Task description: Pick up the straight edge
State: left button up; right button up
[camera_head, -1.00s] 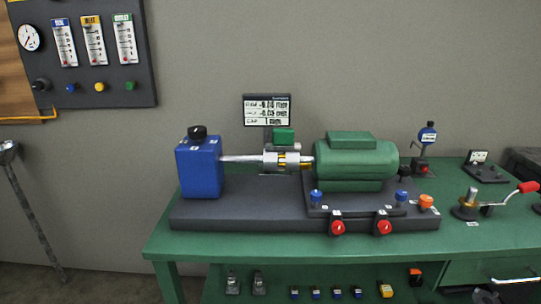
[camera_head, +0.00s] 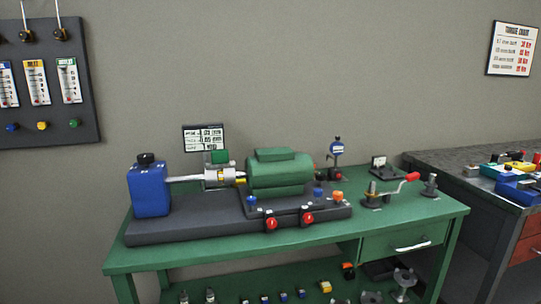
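I cannot make out a straight edge in the head view. Neither of my grippers shows. The green workbench (camera_head: 400,221) bears a dark base plate (camera_head: 190,231) with a blue pump block (camera_head: 150,192), a silver shaft with a coupling (camera_head: 222,177), and a green motor (camera_head: 280,175). Blue and red knobs sit along the front of the motor's mount.
A dial gauge on a stand (camera_head: 337,150) and a red-handled crank (camera_head: 400,183) stand on the bench's right part. Several small parts lie on the lower shelf. A dark second bench (camera_head: 430,160) with coloured items stands at the right. A gauge panel (camera_head: 45,110) hangs at left.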

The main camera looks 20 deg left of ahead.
aim_at(220, 158)
jog(key=z, duration=0.35)
jog(key=i, duration=0.85)
jog(key=u, duration=0.15)
